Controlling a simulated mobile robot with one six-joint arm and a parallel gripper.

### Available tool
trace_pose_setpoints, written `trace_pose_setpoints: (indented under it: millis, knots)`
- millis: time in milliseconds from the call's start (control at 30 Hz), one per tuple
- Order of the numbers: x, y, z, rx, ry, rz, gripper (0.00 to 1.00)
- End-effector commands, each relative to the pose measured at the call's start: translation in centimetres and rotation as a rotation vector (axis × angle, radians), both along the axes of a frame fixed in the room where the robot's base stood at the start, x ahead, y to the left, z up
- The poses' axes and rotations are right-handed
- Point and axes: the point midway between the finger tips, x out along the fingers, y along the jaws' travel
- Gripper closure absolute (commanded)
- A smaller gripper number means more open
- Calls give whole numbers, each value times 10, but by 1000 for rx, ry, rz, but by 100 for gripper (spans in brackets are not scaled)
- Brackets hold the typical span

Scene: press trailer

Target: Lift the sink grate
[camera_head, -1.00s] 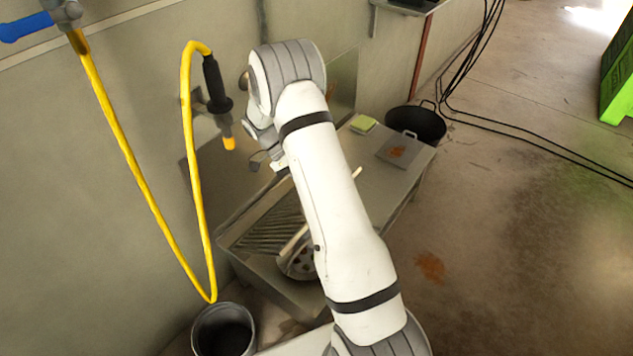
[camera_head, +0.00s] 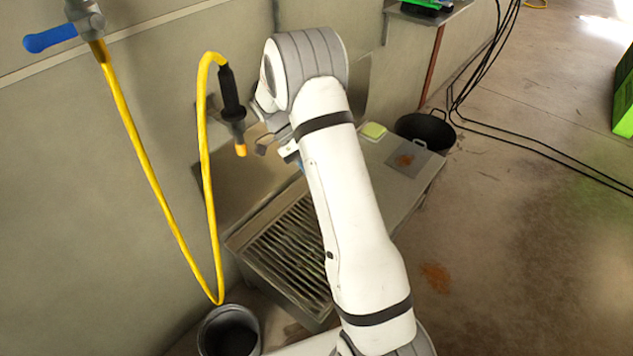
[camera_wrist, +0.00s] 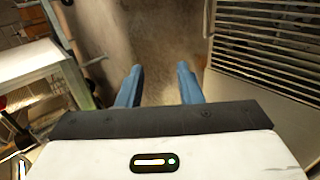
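The sink grate (camera_head: 285,245), a panel of parallel metal slats, lies on the low metal sink unit (camera_head: 283,292) in the head view. My arm hides its right side. In the wrist view the grate (camera_wrist: 265,45) fills the upper right, to the right of the fingers. My gripper (camera_wrist: 158,75) is open, its two blue fingers apart with only floor seen between them. In the head view it is mostly hidden behind my arm, with a bit of blue showing above the far end of the grate.
A yellow hose (camera_head: 206,180) with a black-handled nozzle (camera_head: 232,98) hangs by the wall left of my arm. A dark bucket (camera_head: 228,332) stands at the near left. A green sponge (camera_head: 374,130) and a stained board (camera_head: 408,160) lie on the counter, with a black pan (camera_head: 428,128) behind.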

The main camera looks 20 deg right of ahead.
Motion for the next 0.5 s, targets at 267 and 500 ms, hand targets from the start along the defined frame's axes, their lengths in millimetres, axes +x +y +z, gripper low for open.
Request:
trace_pose_setpoints:
  millis: [267, 500]
  knots:
    - [1, 1, 21, -1, 0, 1, 67]
    - [1, 0, 20, -1, 0, 1, 67]
